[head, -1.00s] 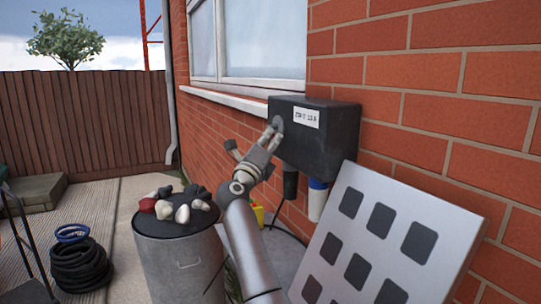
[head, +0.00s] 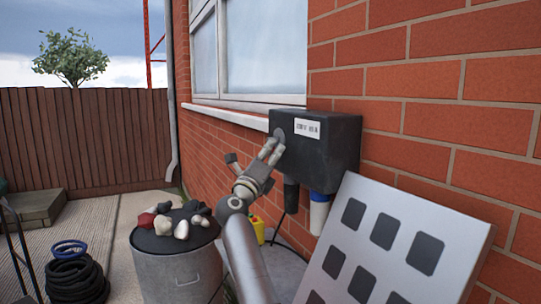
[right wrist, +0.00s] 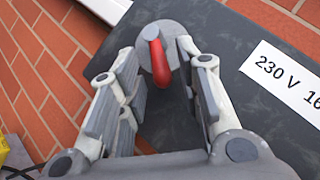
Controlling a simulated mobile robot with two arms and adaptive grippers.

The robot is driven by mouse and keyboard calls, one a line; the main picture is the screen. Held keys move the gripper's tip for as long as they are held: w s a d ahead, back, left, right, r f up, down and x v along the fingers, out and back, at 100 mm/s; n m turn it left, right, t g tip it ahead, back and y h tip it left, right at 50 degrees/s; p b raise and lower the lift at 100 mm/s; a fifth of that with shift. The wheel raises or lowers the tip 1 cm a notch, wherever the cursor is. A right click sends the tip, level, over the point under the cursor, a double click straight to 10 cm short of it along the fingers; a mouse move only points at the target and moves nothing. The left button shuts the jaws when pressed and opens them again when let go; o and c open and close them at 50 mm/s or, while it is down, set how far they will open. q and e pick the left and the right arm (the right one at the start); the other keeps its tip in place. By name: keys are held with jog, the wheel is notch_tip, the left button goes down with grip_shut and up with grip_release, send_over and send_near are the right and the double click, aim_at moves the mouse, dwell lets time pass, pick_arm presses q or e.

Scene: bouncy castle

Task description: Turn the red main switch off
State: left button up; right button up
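The red switch handle (right wrist: 157,58) sits on a round grey disc (right wrist: 167,32) on the dark switch box. In the head view the box (head: 335,150) hangs on the brick wall with a white label, and the red handle is hidden. My right gripper (head: 271,150) is at the box's left part, in front of the disc. In the right wrist view my right gripper (right wrist: 156,72) is open, with one finger on each side of the red handle. A narrow gap shows between handle and fingers. My left gripper is out of view.
A white panel with dark squares (head: 440,220) leans on the wall below right of the box. A metal bin (head: 180,275) with stones on its lid stands left of my right arm. A yellow container (head: 258,228) and a hose coil (head: 75,278) are on the ground.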

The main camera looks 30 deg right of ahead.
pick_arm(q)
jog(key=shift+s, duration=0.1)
pick_arm(e)
jog(key=shift+a, duration=0.1)
jog(key=v, duration=1.2)
